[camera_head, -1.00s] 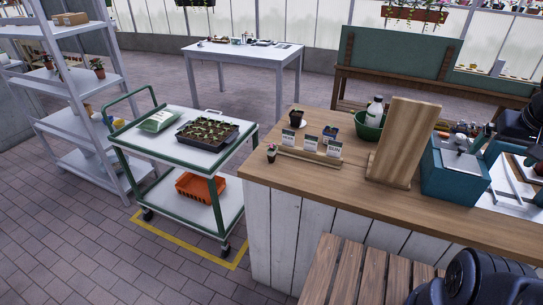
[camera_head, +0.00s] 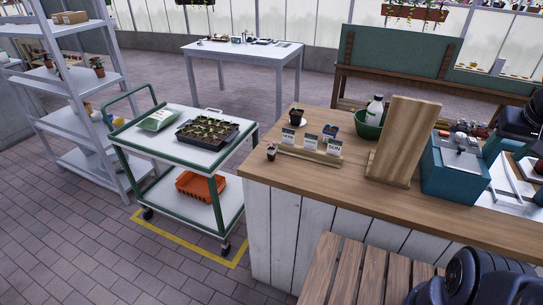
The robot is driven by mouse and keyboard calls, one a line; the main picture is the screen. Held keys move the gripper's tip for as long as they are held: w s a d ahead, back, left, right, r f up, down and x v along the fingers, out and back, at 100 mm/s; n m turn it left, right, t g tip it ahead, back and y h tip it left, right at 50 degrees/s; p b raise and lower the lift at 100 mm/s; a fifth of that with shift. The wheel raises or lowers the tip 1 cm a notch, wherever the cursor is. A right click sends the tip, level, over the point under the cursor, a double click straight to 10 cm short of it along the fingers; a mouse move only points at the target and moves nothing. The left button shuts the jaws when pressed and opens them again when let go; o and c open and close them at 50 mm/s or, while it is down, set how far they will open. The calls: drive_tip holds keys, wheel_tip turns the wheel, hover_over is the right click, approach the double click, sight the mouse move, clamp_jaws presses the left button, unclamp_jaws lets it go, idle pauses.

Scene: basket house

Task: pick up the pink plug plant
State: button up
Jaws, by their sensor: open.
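A small potted plant (camera_head: 271,152) with a faint pinkish top stands upright at the front left corner of the wooden counter (camera_head: 262,172). It looks like the pink plug plant, though it is tiny in the head view. It stands just left of a row of white label cards, apart from my arm. Dark rounded parts of my arm (camera_head: 478,275) show at the bottom right. My gripper's fingers are not in view.
A wooden label stand (camera_head: 308,154), a dark pot (camera_head: 297,117), a green bowl (camera_head: 368,128) with a bottle and an upright wooden board (camera_head: 402,140) share the counter. A green-framed cart (camera_head: 165,150) with a seedling tray stands left. A slatted wooden surface (camera_head: 345,270) is in front.

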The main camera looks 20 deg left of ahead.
drive_tip(key=w+a+r+n+g, duration=0.1)
drive_tip(key=w+a+r+n, duration=0.3)
drive_tip(key=w+a+r, duration=0.5)
drive_tip(key=w+a+r+n+g, duration=0.1)
drive_tip(key=w+a+n, duration=0.25)
drive_tip(key=a, duration=0.55)
drive_tip(key=w+a+r+n, duration=0.2)
drive_tip(key=w+a, duration=0.3)
drive_tip(key=a, duration=0.5)
drive_tip(key=n+g, duration=0.3)
drive_tip(key=n, duration=0.4)
hover_over(272, 149)
wheel_tip(272, 149, down, 8)
drive_tip(key=r, duration=0.1)
drive_tip(key=f, duration=2.3)
drive_tip(key=shift+w+f, duration=0.3)
drive_tip(key=shift+f, duration=0.05)
wheel_tip(272, 149, down, 5)
drive_tip(key=shift+f, duration=0.15)
drive_tip(key=shift+a+f, duration=0.2)
drive_tip(key=shift+f, duration=2.4)
